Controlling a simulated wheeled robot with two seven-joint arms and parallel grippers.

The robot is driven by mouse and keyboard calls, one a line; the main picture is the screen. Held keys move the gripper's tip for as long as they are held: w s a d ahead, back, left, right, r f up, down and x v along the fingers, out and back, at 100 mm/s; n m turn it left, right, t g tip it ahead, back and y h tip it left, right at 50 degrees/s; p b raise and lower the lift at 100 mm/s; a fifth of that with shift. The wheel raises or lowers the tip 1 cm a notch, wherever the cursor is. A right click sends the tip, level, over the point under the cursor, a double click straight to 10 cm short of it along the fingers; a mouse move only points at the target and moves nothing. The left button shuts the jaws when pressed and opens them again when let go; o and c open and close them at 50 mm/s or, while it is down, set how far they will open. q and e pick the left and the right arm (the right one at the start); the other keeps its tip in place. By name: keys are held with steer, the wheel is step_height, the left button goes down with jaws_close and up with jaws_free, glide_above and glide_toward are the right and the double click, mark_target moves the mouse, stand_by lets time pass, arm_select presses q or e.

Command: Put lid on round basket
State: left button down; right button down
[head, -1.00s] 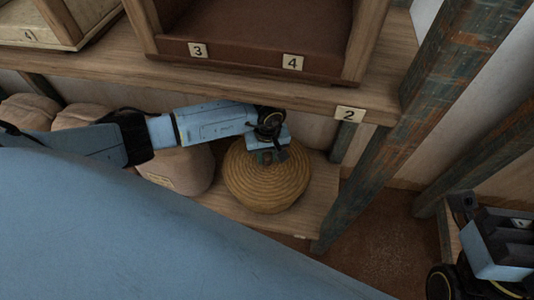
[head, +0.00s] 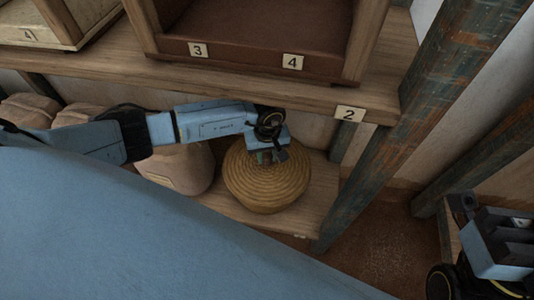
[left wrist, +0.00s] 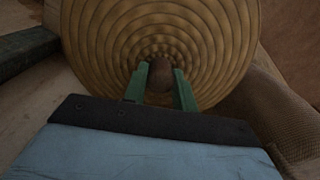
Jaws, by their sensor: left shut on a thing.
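The lid (head: 248,181) is a tan disc of coiled rings, at the centre of the head view on the lower shelf. It fills the top of the left wrist view (left wrist: 112,42), with a dark round knob (left wrist: 160,86) in its middle. My left gripper (head: 266,157) comes in from the left above the lid. Its green fingers (left wrist: 160,74) stand on both sides of the knob and are shut on it. The round basket (head: 267,208) shows only as a curved woven side under the lid. I cannot tell whether the lid touches its rim all round.
A pale sack (head: 180,170) stands close left of the basket, with more sacks (head: 28,108) farther left. The upper shelf board (head: 250,85) hangs just above my left arm. A worn post (head: 385,165) stands to the right. Bare shelf (head: 318,195) lies right of the basket.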

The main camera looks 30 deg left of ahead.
arm_select(q)
steer(key=shift+f, duration=0.1)
stand_by(0.7)
steer(key=c, duration=0.6)
jaws_free()
